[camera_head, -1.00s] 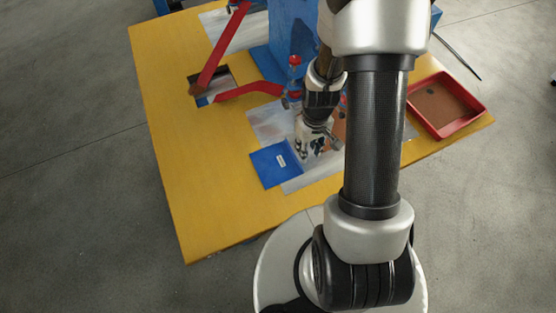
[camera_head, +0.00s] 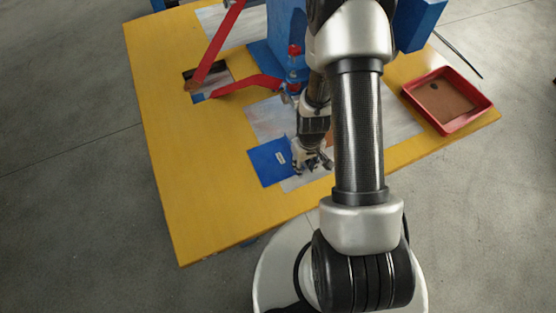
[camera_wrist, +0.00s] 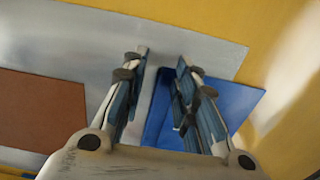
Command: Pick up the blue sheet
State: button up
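The blue sheet (camera_head: 267,164) lies on a grey metal plate and the yellow table, with a small white label on it. In the wrist view the blue sheet (camera_wrist: 236,100) is under and beside my right finger, and its left edge shows between the fingers. My gripper (camera_head: 316,166) is low at the sheet's right edge. In the wrist view my gripper (camera_wrist: 162,58) is open, with an empty gap between the fingertips. I cannot tell whether a finger touches the sheet.
The yellow table (camera_head: 190,180) is clear on the left. A blue machine (camera_head: 283,40) with red bars (camera_head: 250,86) stands behind my gripper. A red tray (camera_head: 447,100) with a brown sheet is at the right. A brown sheet (camera_wrist: 40,110) lies on the grey plate (camera_wrist: 215,50).

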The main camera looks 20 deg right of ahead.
jog(key=shift+r, duration=0.1)
grip_shut()
dwell(0.6)
